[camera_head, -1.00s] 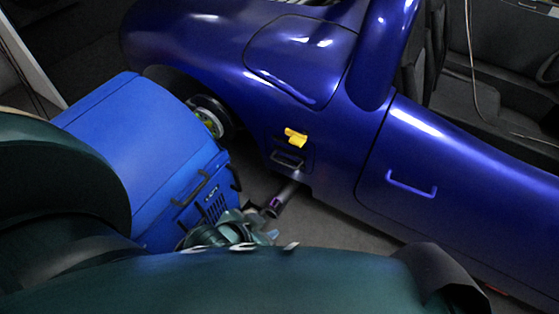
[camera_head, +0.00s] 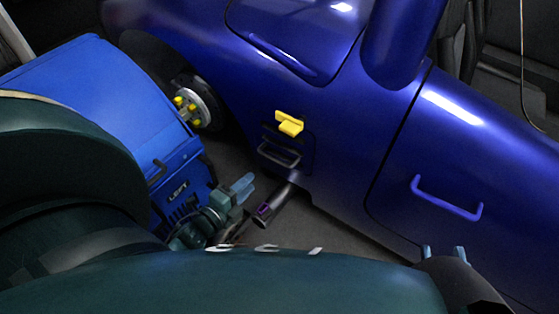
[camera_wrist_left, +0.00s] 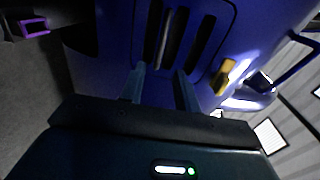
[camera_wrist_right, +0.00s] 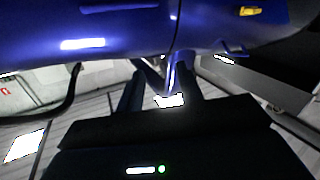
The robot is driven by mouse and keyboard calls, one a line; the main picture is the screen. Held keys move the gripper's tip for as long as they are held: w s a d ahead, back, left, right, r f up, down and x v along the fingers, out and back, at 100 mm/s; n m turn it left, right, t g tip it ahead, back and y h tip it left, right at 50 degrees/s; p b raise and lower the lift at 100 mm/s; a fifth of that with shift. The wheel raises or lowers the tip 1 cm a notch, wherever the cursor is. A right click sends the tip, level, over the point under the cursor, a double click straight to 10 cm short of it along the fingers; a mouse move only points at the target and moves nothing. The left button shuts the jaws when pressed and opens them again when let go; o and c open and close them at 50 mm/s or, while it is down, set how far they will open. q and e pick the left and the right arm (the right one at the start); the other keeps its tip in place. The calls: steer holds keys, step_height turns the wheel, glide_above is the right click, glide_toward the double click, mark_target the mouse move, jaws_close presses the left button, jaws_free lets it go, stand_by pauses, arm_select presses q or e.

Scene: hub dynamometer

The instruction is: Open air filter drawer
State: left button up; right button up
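The air filter drawer seems to be the slotted panel on the blue car's side; its dark bar handle (camera_head: 279,154) shows in the head view, below a yellow latch (camera_head: 289,123). In the left wrist view, the slotted panel (camera_wrist_left: 188,45), a bar handle (camera_wrist_left: 167,35) and the yellow latch (camera_wrist_left: 223,77) lie ahead. My left gripper (camera_head: 246,188) is open and empty, lower left of the handle and apart from it. Its fingers (camera_wrist_left: 158,72) point toward the panel. My right gripper (camera_head: 443,252) is open and empty at the lower right, with its fingers (camera_wrist_right: 160,75) spread near the car body.
A blue dynamometer (camera_head: 100,95) marked LEFT stands left, at the wheel hub (camera_head: 192,105). A pipe with a purple end (camera_head: 264,209) sticks out beside my left gripper. A blue door handle (camera_head: 445,200) is on the car's right. Bare floor (camera_head: 340,235) shows below the car.

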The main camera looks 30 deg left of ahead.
mark_target(273, 161)
arm_select(q)
steer(key=w+b, duration=0.1)
steer(key=w, duration=0.3)
steer(key=w+f+b, duration=0.1)
steer(key=w, duration=0.3)
steer(key=w+d+b, duration=0.1)
steer(key=w, duration=0.3)
steer(key=shift+w+f, duration=0.15)
steer(key=shift+f, duration=0.05)
arm_select(e)
steer(key=shift+s+a+r+n+t+y, duration=0.1)
steer(key=shift+s+a+n+t+y, duration=0.2)
steer(key=shift+a+n+t+y, duration=0.55)
steer(key=shift+d, duration=0.2)
arm_select(q)
jaws_close()
